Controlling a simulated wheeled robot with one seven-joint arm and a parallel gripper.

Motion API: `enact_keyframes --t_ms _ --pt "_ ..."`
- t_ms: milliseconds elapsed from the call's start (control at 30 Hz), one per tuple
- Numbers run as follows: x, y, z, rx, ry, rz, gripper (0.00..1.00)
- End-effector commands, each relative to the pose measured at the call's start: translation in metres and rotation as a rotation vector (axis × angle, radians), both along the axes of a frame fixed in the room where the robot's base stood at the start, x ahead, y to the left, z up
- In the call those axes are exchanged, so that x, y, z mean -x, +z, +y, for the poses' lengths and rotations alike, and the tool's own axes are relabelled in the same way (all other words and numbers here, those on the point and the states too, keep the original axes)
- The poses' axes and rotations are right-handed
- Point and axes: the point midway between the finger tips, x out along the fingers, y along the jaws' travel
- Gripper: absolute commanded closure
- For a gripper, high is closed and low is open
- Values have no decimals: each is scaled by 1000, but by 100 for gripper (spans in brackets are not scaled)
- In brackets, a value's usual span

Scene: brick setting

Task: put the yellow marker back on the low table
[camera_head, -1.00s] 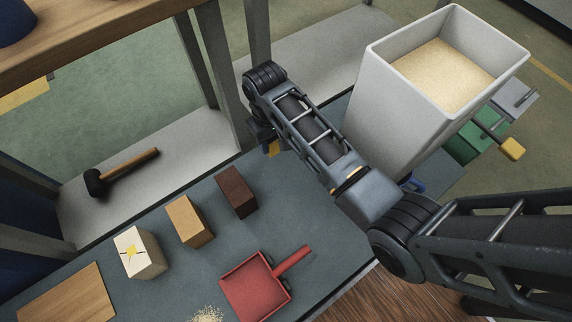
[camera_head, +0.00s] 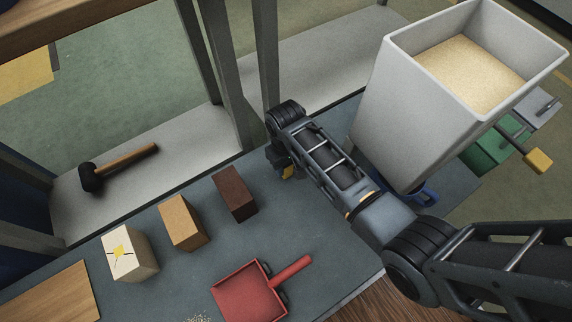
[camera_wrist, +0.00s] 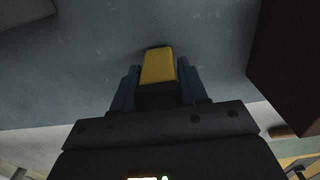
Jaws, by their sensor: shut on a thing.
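The yellow marker (camera_wrist: 158,66) is between the two blue fingers of my gripper (camera_wrist: 158,88) in the wrist view, and my gripper is shut on it. In the head view a small yellow part of the marker (camera_head: 288,171) shows below my wrist, and the arm hides most of my gripper. The low table (camera_head: 225,235) has a blue-grey top, and the marker is over its far side, right of the dark brown block. I cannot tell whether the marker touches the table top.
On the table are a dark brown block (camera_head: 235,193), a tan block (camera_head: 184,223), a cracked cream block (camera_head: 131,253) and a red dustpan (camera_head: 250,291). A tall grey bin (camera_head: 400,110) of grain stands right. A mallet (camera_head: 120,168) lies on a shelf behind.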

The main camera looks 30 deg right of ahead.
Motion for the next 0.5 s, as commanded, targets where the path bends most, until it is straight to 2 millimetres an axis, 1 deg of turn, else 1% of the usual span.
enact_keyframes --t_ms 167,300,333,500 --pt "-1 2 0 0 0 -2 77" --pt "-1 -2 0 0 0 -1 77" --pt "0 -1 0 0 0 -1 54" --pt "0 -1 0 0 0 -1 38"
